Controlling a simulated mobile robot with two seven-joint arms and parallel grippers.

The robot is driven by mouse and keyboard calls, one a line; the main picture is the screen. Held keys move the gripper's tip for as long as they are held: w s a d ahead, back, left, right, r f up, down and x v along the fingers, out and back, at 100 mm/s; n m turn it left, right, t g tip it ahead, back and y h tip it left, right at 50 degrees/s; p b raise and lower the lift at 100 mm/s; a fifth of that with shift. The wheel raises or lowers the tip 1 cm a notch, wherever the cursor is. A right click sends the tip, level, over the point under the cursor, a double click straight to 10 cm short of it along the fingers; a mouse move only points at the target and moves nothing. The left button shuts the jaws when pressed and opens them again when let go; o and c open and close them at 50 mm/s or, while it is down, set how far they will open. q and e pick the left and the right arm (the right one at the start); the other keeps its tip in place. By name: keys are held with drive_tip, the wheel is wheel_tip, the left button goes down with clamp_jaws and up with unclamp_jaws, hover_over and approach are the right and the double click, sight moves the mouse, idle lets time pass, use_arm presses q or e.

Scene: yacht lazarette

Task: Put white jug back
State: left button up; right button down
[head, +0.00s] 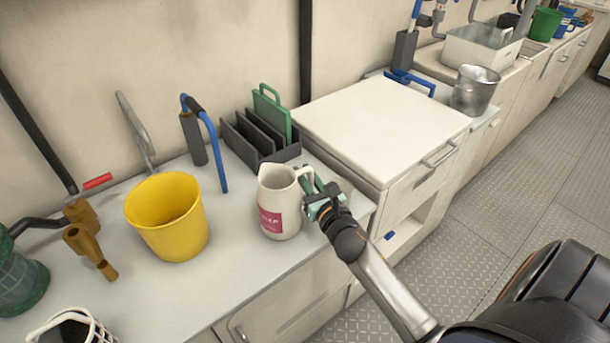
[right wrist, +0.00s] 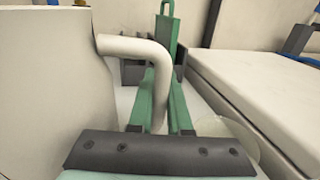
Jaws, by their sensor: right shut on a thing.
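The white jug (head: 278,193) with a pink label stands upright on or just above the light counter, in front of the dark rack; I cannot tell whether its base touches. Its handle is on the right, toward my right gripper (head: 313,187). In the right wrist view, the jug's body (right wrist: 45,90) fills the left side, and its handle (right wrist: 155,75) passes down between the green fingers of my right gripper (right wrist: 160,110). The right gripper is shut on the handle. My left gripper is in neither view.
A yellow bucket (head: 167,220) stands left of the jug. Behind the jug is a dark rack (head: 252,138) with a green board (head: 270,112). A raised white cabinet (head: 375,125) is to the right. Brown fittings (head: 85,235) lie at far left. Some counter in front of the jug is clear.

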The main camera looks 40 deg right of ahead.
drive_tip(key=shift+f, duration=0.2)
drive_tip(key=c, duration=0.9)
unclamp_jaws()
drive_tip(key=shift+o, duration=0.2)
drive_tip(key=shift+r, duration=0.2)
drive_tip(key=s, duration=0.4)
drive_tip(key=s+a, duration=0.1)
drive_tip(key=s, duration=0.3)
drive_tip(key=s+a, duration=0.1)
drive_tip(key=s, duration=0.3)
drive_tip(key=shift+b, duration=0.3)
